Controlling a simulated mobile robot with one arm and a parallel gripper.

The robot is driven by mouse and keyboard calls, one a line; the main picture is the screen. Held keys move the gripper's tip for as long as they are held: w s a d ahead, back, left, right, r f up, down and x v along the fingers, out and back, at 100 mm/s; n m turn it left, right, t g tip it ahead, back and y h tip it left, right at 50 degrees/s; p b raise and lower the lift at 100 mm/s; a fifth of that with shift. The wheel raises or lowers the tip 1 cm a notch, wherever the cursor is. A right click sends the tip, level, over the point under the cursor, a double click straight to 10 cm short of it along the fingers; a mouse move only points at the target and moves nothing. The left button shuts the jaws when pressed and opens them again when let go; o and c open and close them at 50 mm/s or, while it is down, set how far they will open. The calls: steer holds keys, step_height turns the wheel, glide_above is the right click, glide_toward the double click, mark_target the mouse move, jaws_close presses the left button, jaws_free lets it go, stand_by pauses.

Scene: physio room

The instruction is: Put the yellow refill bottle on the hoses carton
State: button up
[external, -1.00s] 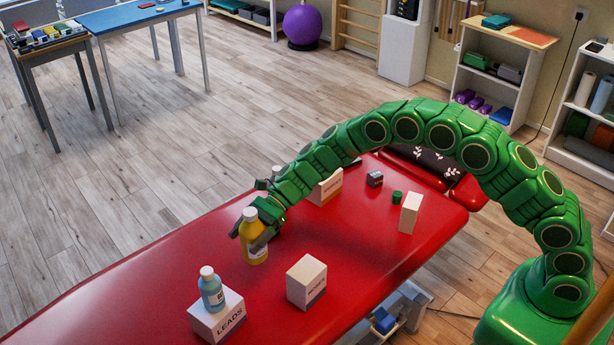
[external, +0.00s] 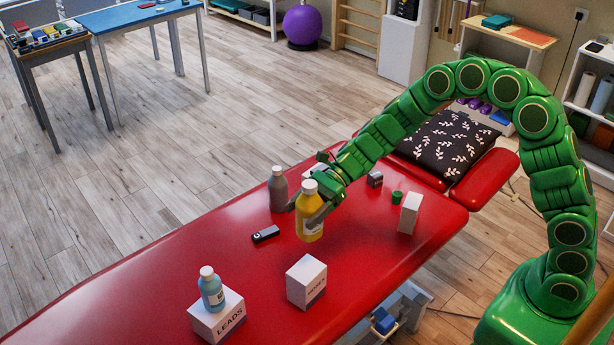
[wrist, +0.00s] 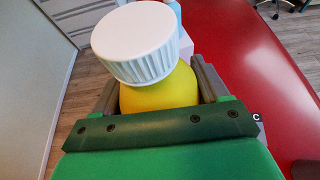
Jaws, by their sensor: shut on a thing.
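The yellow refill bottle (external: 310,215) has a white cap and is upright between the fingers of my gripper (external: 314,208), which is shut on it. It seems to be held above the red couch. In the wrist view its white cap (wrist: 135,42) and yellow shoulder (wrist: 160,92) show between the jaws. A white carton (external: 306,282) stands on the couch in front of the bottle, its side lettering too small to read. Another white carton (external: 312,170) is mostly hidden behind my gripper. I cannot tell which is the hoses carton.
A blue bottle (external: 211,289) stands on the LEADS carton (external: 217,318). A grey bottle (external: 278,190) and a black device (external: 265,234) are left of my gripper. A tall white box (external: 411,212), green cup (external: 397,197) and dark cube (external: 375,180) are to the right. The red couch (external: 180,265) is bare at left.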

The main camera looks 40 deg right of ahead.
steer(key=s+d+r+g, duration=0.1)
steer(key=s+d+r, duration=0.15)
steer(key=s, duration=0.55)
steer(key=s+d+r, duration=0.1)
steer(key=s+r, duration=0.3)
steer(key=s, duration=0.3)
steer(key=shift+n, duration=0.4)
steer(key=shift+w+a+f, duration=1.45)
steer(key=shift+w+f, duration=0.3)
steer(key=shift+f, duration=0.4)
steer(key=shift+w+a+f, duration=1.4)
steer(key=shift+w+f, duration=0.3)
steer(key=shift+f, duration=0.45)
steer(key=shift+w+a+f, duration=1.45)
steer(key=shift+w+f, duration=0.3)
steer(key=shift+f, duration=0.4)
steer(key=o, duration=1.4)
steer(key=shift+f, duration=0.1)
